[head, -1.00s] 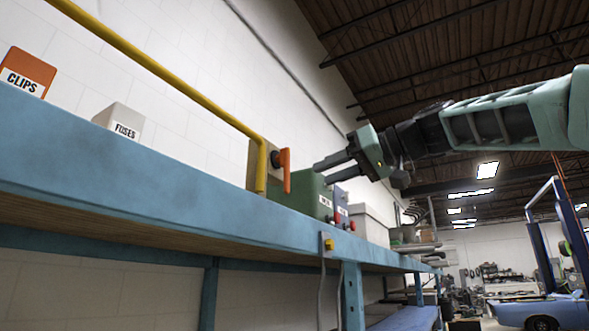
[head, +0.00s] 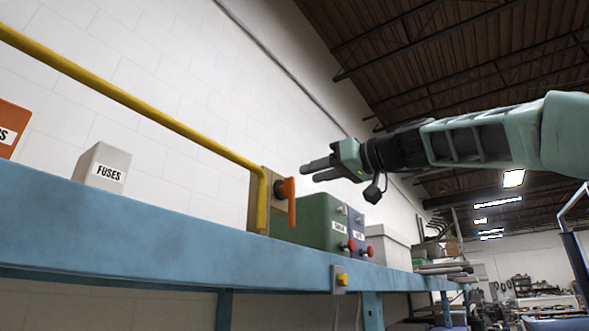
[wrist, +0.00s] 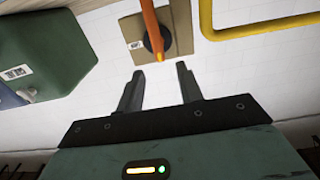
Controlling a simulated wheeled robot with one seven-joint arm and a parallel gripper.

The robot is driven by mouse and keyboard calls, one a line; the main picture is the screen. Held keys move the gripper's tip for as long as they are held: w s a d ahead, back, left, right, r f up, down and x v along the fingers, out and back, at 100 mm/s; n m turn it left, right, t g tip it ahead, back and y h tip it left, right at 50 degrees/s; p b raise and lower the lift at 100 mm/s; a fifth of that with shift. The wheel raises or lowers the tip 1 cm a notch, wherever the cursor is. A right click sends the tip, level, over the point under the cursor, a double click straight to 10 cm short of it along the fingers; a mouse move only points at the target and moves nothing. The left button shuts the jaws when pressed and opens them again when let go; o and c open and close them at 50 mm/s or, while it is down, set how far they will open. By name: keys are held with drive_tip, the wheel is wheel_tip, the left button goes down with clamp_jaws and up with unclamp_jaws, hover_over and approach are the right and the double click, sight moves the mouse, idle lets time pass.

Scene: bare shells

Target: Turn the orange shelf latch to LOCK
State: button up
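The orange latch (head: 290,198) is a lever on a dark round hub, mounted on a tan plate (head: 259,184) above the blue shelf. It hangs roughly vertical in the head view. In the wrist view the latch (wrist: 151,22) lies ahead of my gripper, with its yellowish tip near the dark hub (wrist: 157,40). My gripper (head: 313,170) is to the right of the latch and a little above it in the head view. In the wrist view my gripper (wrist: 160,85) has its two fingers apart with nothing between them. I see no LOCK marking.
A yellow rail (head: 130,92) runs along the wall and bends down beside the latch plate. A green box (head: 308,222) and a blue box (head: 357,233) stand right of the latch. A FUSES box (head: 103,167) stands left on the blue shelf (head: 150,225).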

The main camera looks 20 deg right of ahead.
sight(294, 179)
drive_tip(key=p+x, duration=0.2)
drive_tip(key=x, duration=0.2)
drive_tip(key=shift+w+a+r, duration=0.15)
drive_tip(key=shift+w+a, duration=0.05)
drive_tip(key=shift+w, duration=0.05)
drive_tip(key=shift+p+x, duration=0.35)
drive_tip(key=shift+x, duration=0.5)
clamp_jaws()
